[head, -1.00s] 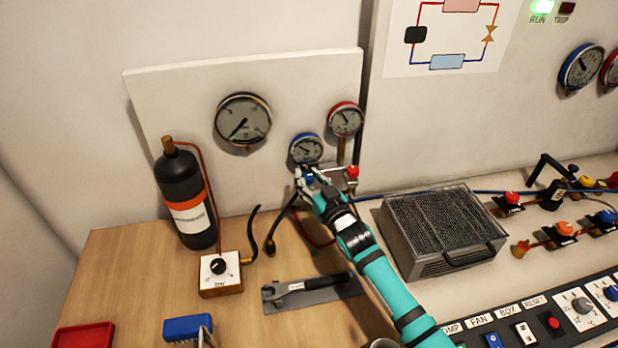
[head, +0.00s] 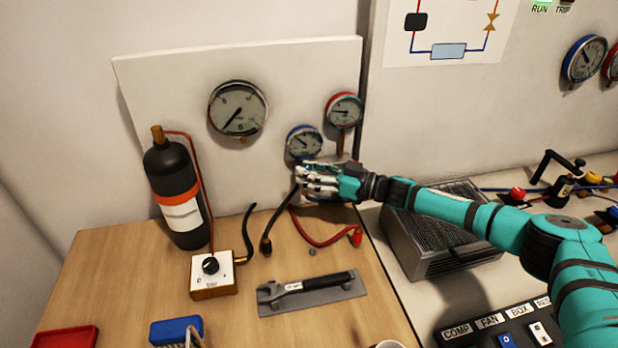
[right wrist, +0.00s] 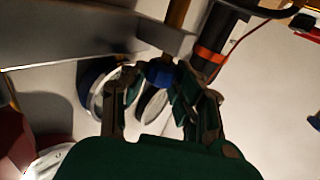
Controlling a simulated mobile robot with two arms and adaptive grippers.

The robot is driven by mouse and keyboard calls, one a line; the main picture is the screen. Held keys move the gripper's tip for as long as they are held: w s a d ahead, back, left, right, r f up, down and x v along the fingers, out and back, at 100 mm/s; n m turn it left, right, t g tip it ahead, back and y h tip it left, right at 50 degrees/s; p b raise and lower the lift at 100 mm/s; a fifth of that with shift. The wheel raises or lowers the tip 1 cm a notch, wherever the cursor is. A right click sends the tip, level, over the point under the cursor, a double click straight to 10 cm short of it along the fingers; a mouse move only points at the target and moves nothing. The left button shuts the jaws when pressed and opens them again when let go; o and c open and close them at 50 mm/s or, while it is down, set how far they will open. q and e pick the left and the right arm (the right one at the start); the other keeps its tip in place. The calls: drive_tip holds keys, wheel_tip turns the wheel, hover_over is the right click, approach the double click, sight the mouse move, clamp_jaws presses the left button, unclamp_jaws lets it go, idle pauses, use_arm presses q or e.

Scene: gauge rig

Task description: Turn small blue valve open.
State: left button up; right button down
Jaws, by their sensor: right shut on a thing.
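The small blue valve (right wrist: 158,73) shows as a blue knob between my right fingertips in the right wrist view. In the head view it is hidden behind the fingers, below the blue-rimmed gauge (head: 304,142). My right gripper (head: 305,175) reaches in from the right, and its fingers are closed at the manifold under the two small gauges. In the right wrist view the right gripper (right wrist: 157,80) has one finger on each side of the blue knob. How far the knob is turned cannot be told. My left gripper is not in view.
A red-rimmed gauge (head: 344,110) sits close above the right hand. A black cylinder (head: 180,195) and a dial box (head: 213,273) stand to the left. A wrench (head: 305,287) lies in front, and a finned block (head: 430,235) stands under my right arm. Hoses hang below the manifold.

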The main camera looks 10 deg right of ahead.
drive_tip(key=shift+w+d+r+n+g+y+b, duration=0.15)
drive_tip(key=shift+n+g+y+b, duration=0.15)
drive_tip(key=shift+n+g, duration=0.2)
drive_tip(key=shift+g, duration=0.3)
